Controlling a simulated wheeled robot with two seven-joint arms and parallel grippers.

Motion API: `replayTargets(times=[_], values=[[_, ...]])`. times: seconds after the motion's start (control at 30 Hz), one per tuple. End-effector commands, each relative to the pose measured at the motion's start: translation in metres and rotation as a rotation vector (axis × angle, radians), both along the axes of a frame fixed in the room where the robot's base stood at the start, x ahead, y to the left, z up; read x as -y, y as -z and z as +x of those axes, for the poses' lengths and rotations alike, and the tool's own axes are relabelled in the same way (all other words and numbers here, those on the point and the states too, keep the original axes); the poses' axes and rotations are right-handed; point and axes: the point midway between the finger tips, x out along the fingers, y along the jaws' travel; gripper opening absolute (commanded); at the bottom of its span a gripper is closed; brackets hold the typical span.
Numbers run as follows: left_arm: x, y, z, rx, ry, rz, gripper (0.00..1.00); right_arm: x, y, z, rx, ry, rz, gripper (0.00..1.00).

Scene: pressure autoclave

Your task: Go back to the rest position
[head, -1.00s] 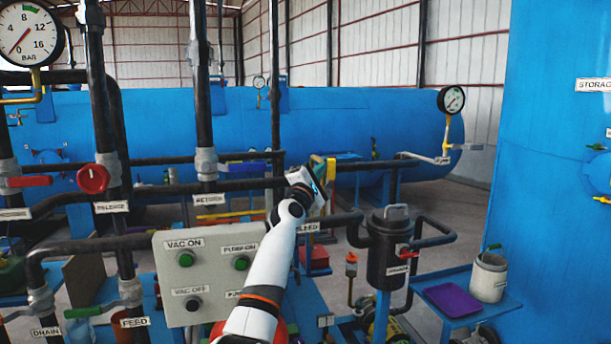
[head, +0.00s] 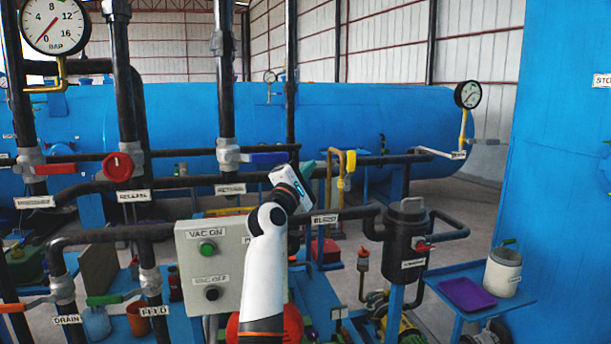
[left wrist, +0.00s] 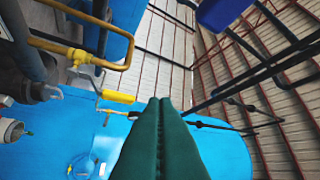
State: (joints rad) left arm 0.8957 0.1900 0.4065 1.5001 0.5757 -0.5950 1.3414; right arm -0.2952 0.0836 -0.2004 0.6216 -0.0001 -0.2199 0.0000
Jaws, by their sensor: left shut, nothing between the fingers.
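My left arm rises from the bottom middle of the head view, and my left gripper (head: 307,170) is up in front of the black pipes. Its dark green fingers (left wrist: 160,120) are together in the left wrist view, with nothing between them. In the head view the gripper is beside the blue valve handle (head: 265,158) and left of the yellow valve handle (head: 350,161). I cannot tell whether it touches any pipe. My right gripper is not in the head view.
The control panel (head: 228,290) with the VAC ON button stands behind my left forearm, partly hidden. A red valve wheel (head: 117,167) and a pressure gauge (head: 54,25) are at the left. A black filter housing (head: 407,240) and a blue cart with a purple tray (head: 467,294) are at the right.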

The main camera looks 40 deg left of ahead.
Motion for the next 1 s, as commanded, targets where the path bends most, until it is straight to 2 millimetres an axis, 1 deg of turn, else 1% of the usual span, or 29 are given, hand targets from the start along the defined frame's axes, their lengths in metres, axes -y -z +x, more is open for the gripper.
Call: replayTargets(times=[0.1,0.33,0.4,0.47,0.57,0.6,0.63,0.67,0.7,0.73,0.77,0.8,0.87,0.9,0.97,1.0], values=[[0.001,0.001,-0.009,0.000,0.001,-0.001,0.00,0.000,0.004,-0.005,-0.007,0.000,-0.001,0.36],[0.002,0.002,-0.011,-0.004,0.001,0.000,0.00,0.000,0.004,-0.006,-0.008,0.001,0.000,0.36],[0.003,0.011,-0.007,-0.022,-0.001,0.011,0.00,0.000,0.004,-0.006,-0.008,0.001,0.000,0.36],[0.007,0.028,0.000,-0.057,-0.006,0.034,0.00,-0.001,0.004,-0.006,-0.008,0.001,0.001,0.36],[0.017,0.079,0.017,-0.155,-0.018,0.107,0.00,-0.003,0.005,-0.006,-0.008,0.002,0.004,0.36],[0.022,0.106,0.024,-0.207,-0.022,0.146,0.00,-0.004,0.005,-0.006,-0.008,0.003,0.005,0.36],[0.026,0.128,0.028,-0.249,-0.024,0.179,0.00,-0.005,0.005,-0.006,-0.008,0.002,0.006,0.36],[0.030,0.151,0.032,-0.289,-0.025,0.213,0.00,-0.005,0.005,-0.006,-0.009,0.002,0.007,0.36],[0.036,0.182,0.036,-0.344,-0.025,0.262,0.00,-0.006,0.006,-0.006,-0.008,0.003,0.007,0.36],[0.041,0.204,0.038,-0.384,-0.024,0.298,0.00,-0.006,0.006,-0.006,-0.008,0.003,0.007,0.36],[0.045,0.227,0.039,-0.422,-0.022,0.333,0.00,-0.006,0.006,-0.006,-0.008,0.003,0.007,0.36],[0.051,0.258,0.039,-0.473,-0.017,0.384,0.00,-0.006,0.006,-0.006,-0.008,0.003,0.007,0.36],[0.060,0.303,0.036,-0.549,-0.003,0.457,0.00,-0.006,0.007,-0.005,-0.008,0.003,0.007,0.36],[0.066,0.333,0.032,-0.597,0.006,0.508,0.00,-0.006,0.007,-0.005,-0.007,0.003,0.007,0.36],[0.075,0.379,0.023,-0.667,0.027,0.583,0.00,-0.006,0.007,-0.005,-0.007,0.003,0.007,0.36],[0.081,0.408,0.016,-0.712,0.042,0.634,0.00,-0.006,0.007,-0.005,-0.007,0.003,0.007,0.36]])
